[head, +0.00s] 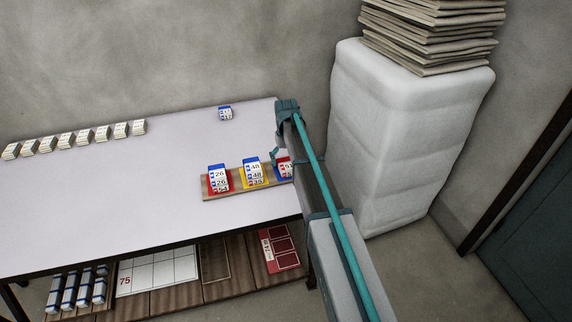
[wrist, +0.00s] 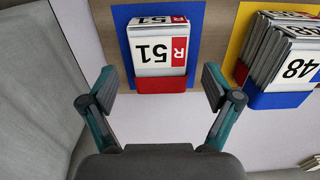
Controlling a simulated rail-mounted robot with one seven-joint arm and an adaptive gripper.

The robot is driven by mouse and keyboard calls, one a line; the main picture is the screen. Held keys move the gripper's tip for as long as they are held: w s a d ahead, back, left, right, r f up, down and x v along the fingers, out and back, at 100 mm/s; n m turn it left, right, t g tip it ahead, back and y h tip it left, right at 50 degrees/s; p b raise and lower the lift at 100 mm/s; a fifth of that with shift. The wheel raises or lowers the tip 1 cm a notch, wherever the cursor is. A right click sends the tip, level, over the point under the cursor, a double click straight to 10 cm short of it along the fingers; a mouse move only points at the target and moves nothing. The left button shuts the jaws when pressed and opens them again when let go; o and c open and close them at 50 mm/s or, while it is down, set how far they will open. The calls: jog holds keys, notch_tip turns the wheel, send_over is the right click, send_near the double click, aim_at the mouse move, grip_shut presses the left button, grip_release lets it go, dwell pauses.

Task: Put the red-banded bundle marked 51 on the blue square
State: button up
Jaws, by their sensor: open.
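The red-banded bundle marked 51 (wrist: 158,45) lies on the blue square (wrist: 121,14) in the wrist view, its number upside down there. Blue shows along its sides, and its red band (wrist: 160,85) faces my gripper. My gripper (wrist: 158,88) is open and empty, with one finger on each side of the bundle's near end and a gap on both sides. In the head view the bundle (head: 285,168) is partly hidden behind my arm at the right end of the wooden board.
The wooden board (head: 240,189) also holds blue-banded bundles marked 26 (head: 219,175) on red and 48 (head: 252,168) on yellow. Several pale bundles (head: 83,136) line the rear left. The table's middle (head: 110,190) is clear.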

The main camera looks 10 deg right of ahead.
aim_at(286, 164)
notch_tip(286, 164, up, 10)
jog(key=b, duration=0.1)
jog(key=shift+f, duration=0.15)
dwell(0.4)
